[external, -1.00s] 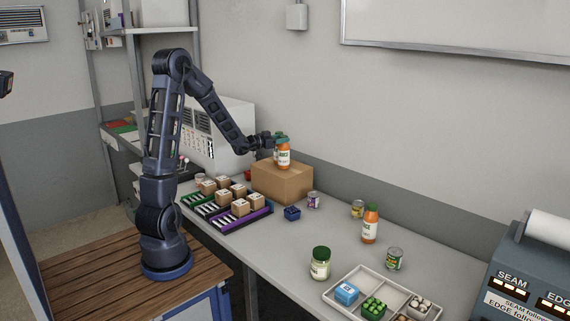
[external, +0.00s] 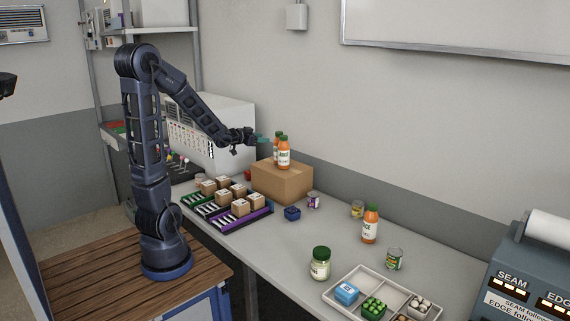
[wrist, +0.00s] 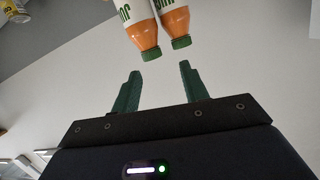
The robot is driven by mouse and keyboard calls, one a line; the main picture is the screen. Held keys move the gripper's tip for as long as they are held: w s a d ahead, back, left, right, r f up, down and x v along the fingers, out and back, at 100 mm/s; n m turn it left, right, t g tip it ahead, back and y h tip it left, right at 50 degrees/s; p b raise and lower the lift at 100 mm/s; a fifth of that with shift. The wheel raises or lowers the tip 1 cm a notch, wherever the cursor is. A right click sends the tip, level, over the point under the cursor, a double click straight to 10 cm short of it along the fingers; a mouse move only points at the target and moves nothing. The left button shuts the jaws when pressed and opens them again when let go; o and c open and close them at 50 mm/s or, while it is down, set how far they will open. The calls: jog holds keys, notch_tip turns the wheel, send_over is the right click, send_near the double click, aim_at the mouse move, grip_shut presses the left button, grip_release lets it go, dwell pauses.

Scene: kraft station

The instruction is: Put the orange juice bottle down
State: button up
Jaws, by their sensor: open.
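Two orange juice bottles with white labels and green caps stand upright, close together, on the cardboard box (external: 282,184). The front bottle (external: 284,157) partly hides the rear bottle (external: 276,146). In the wrist view the two bottles (wrist: 145,36) (wrist: 175,25) show caps-down, beyond the fingertips. A third orange bottle (external: 370,228) stands on the bench to the right. My gripper (external: 263,139) is open and empty, left of the bottles at about cap height and apart from them. Its two green fingers (wrist: 160,68) are spread with nothing between them.
A jar (external: 320,264) and a divided tray (external: 395,287) are at the front right. The wall is close behind the box.

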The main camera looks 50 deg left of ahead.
jog(key=s+d+g, duration=0.3)
jog(key=s, duration=0.7)
jog(key=s+d+r+n+g+y, duration=0.1)
jog(key=s+d+g, duration=0.2)
jog(key=s, duration=0.8)
jog(key=s+d+n+g, duration=0.1)
jog(key=s+d+g, duration=0.2)
jog(key=s, duration=0.8)
jog(key=shift+r+g, duration=0.4)
jog(key=shift+g, duration=0.5)
dwell(2.0)
